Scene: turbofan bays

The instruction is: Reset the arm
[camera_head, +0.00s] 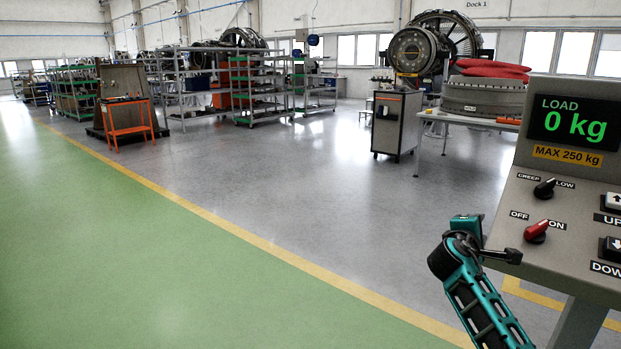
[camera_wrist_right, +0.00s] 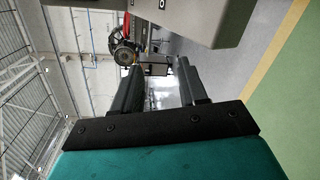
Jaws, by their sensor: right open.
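My right arm, teal and black, comes in from the bottom right of the head view. Its gripper (camera_head: 508,256) is just left of the lower edge of a grey control console (camera_head: 520,205); I cannot tell whether they touch. In the right wrist view the two dark fingers (camera_wrist_right: 158,82) stand apart with nothing between them. My left gripper is not in view.
The console has a display (camera_head: 574,122) reading 0 kg, a black knob (camera_head: 544,188), a red knob (camera_head: 536,231) and up/down buttons. A grey cabinet (camera_head: 397,125) and workbench stand behind. The green floor (camera_head: 150,250) at left is clear.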

